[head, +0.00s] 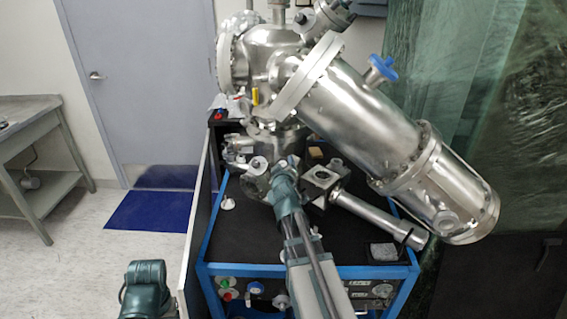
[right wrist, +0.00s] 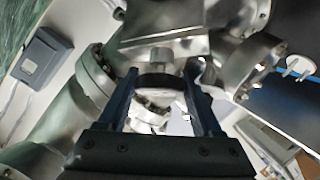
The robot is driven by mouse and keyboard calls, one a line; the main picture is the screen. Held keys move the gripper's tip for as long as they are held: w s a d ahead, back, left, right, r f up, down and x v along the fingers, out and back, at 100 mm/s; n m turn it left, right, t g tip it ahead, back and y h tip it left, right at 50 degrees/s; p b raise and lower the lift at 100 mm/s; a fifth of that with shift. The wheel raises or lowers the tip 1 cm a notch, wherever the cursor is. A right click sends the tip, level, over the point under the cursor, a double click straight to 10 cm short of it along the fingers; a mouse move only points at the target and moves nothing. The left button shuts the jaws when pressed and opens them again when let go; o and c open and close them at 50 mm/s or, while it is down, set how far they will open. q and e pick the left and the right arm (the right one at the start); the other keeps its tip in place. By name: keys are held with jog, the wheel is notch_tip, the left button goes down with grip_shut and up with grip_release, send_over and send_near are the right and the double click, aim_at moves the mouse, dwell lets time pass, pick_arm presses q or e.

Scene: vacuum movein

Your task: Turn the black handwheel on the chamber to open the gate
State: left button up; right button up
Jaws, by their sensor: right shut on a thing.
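The metal vacuum chamber (head: 275,45) stands on a black-topped cart, with a long cylinder (head: 365,105) slanting down to the right. My right arm reaches up from the bottom of the head view, and its gripper (head: 289,165) is at the lower part of the chamber. In the right wrist view, my right gripper (right wrist: 162,76) is shut on the black handwheel (right wrist: 160,83), with one blue finger on each side of its rim. The handwheel is hidden behind my arm in the head view. My left gripper is out of view; only a green link of my left arm shows at lower left.
The cart (head: 340,269) has a blue frame and front controls. A thinner metal tube (head: 375,215) juts out right of my right arm. A grey workbench (head: 38,120) stands at left, with open floor and a blue mat (head: 148,211) between. Green sheeting (head: 480,75) hangs at right.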

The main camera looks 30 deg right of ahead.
jog(key=shift+d+r+n+g+y+p, duration=0.15)
jog(key=shift+n+g+y+p, duration=0.25)
jog(key=shift+n+y+p, duration=1.4)
jog(key=n+g+y+p, duration=0.1)
jog(key=n+p, duration=0.2)
jog(key=shift+w+r, duration=0.1)
jog(key=n+g+y+p, duration=0.1)
jog(key=n+p, duration=0.1)
jog(key=shift+n+g+y, duration=0.3)
jog(key=shift+g+y, duration=0.1)
jog(key=shift+f+n+g+y+p, duration=0.3)
jog(key=shift+n+g+p, duration=0.15)
jog(key=shift+p, duration=0.2)
jog(key=o, duration=1.4)
jog(key=shift+c, duration=0.2)
